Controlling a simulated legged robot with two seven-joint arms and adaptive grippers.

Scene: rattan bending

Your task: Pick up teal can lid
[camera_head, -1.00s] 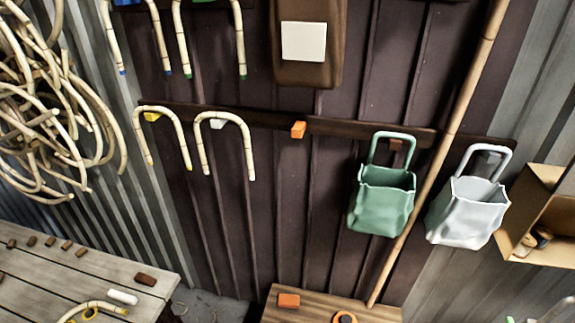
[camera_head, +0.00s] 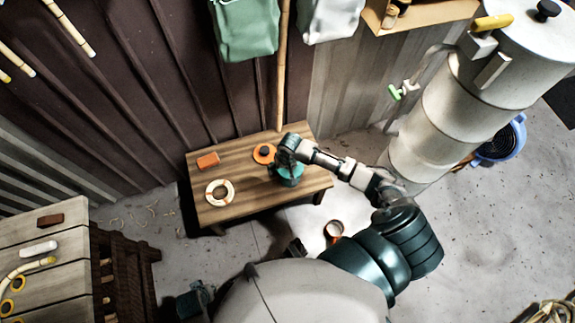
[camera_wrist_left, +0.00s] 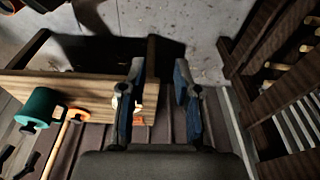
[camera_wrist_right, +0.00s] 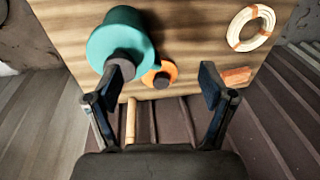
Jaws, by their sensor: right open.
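The teal can lid (camera_head: 290,180), with a dark knob, is at the right part of the small wooden table (camera_head: 228,170), partly hidden by my right gripper (camera_head: 286,160). In the right wrist view the teal lid (camera_wrist_right: 118,32) lies at upper left, its knob by the left fingertip. My right gripper (camera_wrist_right: 164,78) is open, with the knob not clearly between its fingers. My left gripper (camera_wrist_left: 159,85) is open, with nothing seen held. The left wrist view shows the teal lid (camera_wrist_left: 42,106) at far left, away from those fingers.
An orange lid with a dark knob (camera_head: 264,153), an orange block (camera_head: 208,160) and a cream ring (camera_head: 219,193) share the table. A pale cylindrical tank (camera_head: 445,120) stands right. A plank bench (camera_head: 40,270) is at lower left. Green (camera_head: 243,30) and white (camera_head: 330,18) bags hang above.

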